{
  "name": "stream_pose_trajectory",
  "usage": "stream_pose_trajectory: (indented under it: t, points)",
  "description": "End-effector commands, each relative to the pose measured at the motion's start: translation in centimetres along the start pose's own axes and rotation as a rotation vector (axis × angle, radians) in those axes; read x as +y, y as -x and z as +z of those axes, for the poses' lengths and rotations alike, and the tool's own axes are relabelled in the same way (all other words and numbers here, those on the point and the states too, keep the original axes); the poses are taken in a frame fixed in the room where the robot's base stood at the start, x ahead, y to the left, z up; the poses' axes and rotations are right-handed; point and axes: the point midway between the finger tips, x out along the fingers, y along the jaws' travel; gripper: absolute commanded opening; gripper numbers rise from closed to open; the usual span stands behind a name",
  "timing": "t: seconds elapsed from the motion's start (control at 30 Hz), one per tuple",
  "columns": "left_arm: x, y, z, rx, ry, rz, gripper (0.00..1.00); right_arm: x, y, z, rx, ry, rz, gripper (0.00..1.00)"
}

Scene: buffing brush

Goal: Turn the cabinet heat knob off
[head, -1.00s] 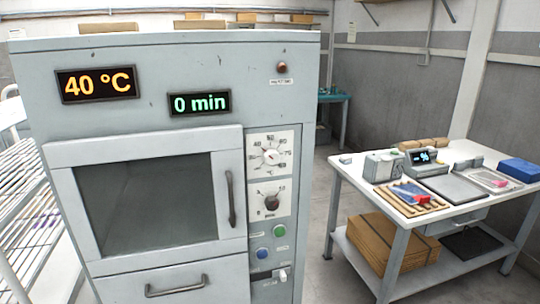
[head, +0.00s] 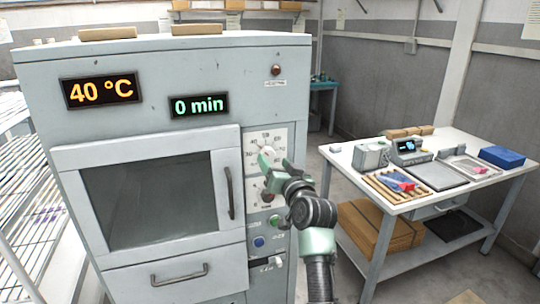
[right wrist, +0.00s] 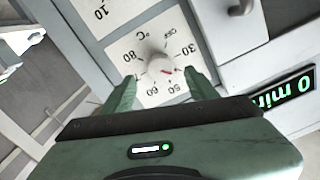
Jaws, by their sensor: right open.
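The grey cabinet (head: 45,130) stands at the left in the head view. Its white heat dial (head: 280,135) is right of the window door. The round heat knob (right wrist: 160,65) shows in the right wrist view, with a red mark pointing between 30 and 50, away from OFF. The temperature display (head: 101,90) reads 40 °C. My right gripper (head: 276,162) is open in front of the dial. In the right wrist view its fingers (right wrist: 160,75) lie either side of the knob; I cannot tell whether they touch it. My left gripper is out of view.
The time display (head: 199,105) reads 0 min. A timer knob (head: 266,197) is just below the heat dial, partly behind my arm. A door handle (head: 229,192) sticks out left of it. A white table (head: 462,204) with tools stands at the right. A wire rack (head: 38,200) is at the left.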

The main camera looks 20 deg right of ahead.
Motion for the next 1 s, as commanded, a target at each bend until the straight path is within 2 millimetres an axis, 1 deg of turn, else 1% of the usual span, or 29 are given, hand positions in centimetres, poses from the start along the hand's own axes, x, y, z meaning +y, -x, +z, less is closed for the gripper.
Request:
stream_pose_trajectory:
  t: [0.03,0.1,0.3,0.43,0.67,0.7,0.77,0.8,0.87,0.9,1.0]
  points:
    - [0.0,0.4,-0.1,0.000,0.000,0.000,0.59,-0.1,-0.9,-0.2,-0.001,0.000,0.000,0.59]
    - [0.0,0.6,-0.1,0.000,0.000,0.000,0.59,-0.1,-1.8,-0.2,-0.002,0.000,0.001,0.59]
    - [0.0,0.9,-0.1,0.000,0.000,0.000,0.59,0.0,-3.7,-0.1,-0.001,0.000,0.000,0.59]
    - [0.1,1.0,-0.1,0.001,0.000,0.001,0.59,0.0,-4.2,0.1,-0.002,0.001,0.000,0.59]
    - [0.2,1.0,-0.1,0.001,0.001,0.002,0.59,0.0,-4.3,0.1,-0.001,0.001,0.000,0.59]
    - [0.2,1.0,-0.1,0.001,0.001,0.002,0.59,0.0,-4.3,0.1,-0.001,0.001,0.001,0.56]
    - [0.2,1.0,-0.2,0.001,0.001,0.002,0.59,0.0,-4.3,0.1,-0.001,0.001,0.001,0.40]
    - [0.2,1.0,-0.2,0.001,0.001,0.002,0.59,0.0,-4.3,0.1,-0.001,0.001,0.001,0.28]
    - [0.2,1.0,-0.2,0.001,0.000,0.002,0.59,0.0,-4.3,0.1,-0.001,0.001,0.001,0.12]
    - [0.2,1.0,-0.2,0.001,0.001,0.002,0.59,0.0,-4.3,0.1,-0.001,0.001,0.001,0.01]
    - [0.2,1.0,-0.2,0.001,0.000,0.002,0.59,0.0,-4.3,0.1,-0.001,0.002,0.001,0.00]
